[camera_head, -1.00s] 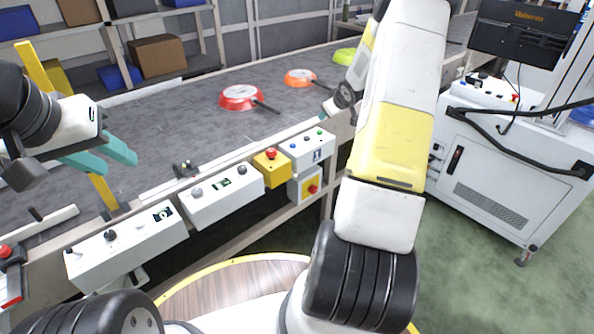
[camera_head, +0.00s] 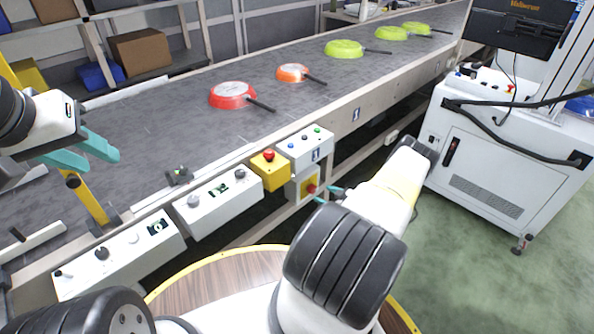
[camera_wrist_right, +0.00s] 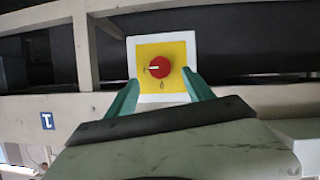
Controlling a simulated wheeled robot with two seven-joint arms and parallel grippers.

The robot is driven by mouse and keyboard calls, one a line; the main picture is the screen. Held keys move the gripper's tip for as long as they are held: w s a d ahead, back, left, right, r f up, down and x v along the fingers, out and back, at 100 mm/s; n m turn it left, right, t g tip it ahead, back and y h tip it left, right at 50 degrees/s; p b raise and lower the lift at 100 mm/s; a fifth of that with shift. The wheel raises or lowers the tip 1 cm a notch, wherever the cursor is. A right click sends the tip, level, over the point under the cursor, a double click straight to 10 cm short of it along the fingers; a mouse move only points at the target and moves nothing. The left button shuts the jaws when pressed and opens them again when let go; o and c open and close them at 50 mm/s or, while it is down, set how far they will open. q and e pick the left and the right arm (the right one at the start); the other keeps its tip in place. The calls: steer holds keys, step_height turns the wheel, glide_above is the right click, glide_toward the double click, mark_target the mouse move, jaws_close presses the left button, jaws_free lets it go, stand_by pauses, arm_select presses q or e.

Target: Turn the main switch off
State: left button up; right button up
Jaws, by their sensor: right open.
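The main switch is a red rotary knob (camera_wrist_right: 159,67) on a yellow plate with a white surround (camera_wrist_right: 145,43). In the right wrist view its white mark points left. In the head view the switch box (camera_head: 303,186) hangs below the conveyor's front rail, with the red knob on its right side. My right gripper (camera_wrist_right: 160,92) is open, its teal fingers below and on either side of the knob, seemingly apart from it. In the head view its fingertips (camera_head: 335,191) show just right of the switch. My left gripper (camera_head: 92,154) is open and empty above the conveyor's left part.
The conveyor (camera_head: 205,126) carries a red pan (camera_head: 231,95), an orange pan (camera_head: 292,73) and several green pans. A yellow emergency stop box (camera_head: 270,171) and white control boxes (camera_head: 219,203) line its front. A white cabinet (camera_head: 490,160) stands at right.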

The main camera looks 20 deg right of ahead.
mark_target(314, 190)
steer(key=x, duration=0.6)
steer(key=shift+w+a+f, duration=0.1)
steer(key=shift+w, duration=0.2)
jaws_close()
